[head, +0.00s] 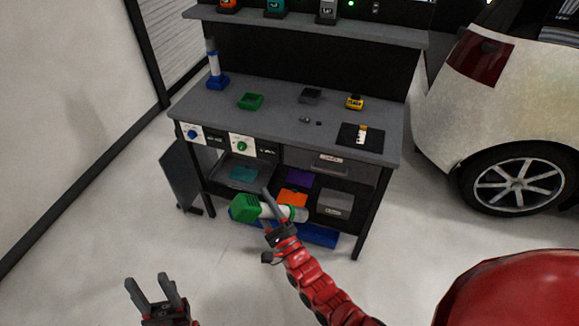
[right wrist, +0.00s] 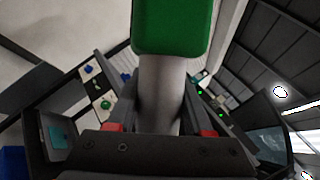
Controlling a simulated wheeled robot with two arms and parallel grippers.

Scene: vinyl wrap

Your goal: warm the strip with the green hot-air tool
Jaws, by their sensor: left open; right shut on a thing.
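The green hot-air tool (head: 246,207) has a green body and a pale barrel. My right gripper (head: 272,213) is shut on its barrel and holds it in front of the bench's lower shelf. In the right wrist view the barrel (right wrist: 160,92) runs between the fingers, with the green body (right wrist: 174,26) above. A small pale piece with a yellow-orange end (head: 362,134), perhaps the strip, lies on a black mat (head: 348,131) at the bench's right end. My left gripper (head: 153,285) is open and empty, low at the left, away from the bench.
The grey bench (head: 285,118) holds a green cradle (head: 251,101), a dark cradle (head: 311,95), a yellow item (head: 355,102) and a blue stand (head: 217,82). Knob panels (head: 241,146) line its front. A shelf (head: 300,22) overhangs the back. A car (head: 500,110) stands close at right.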

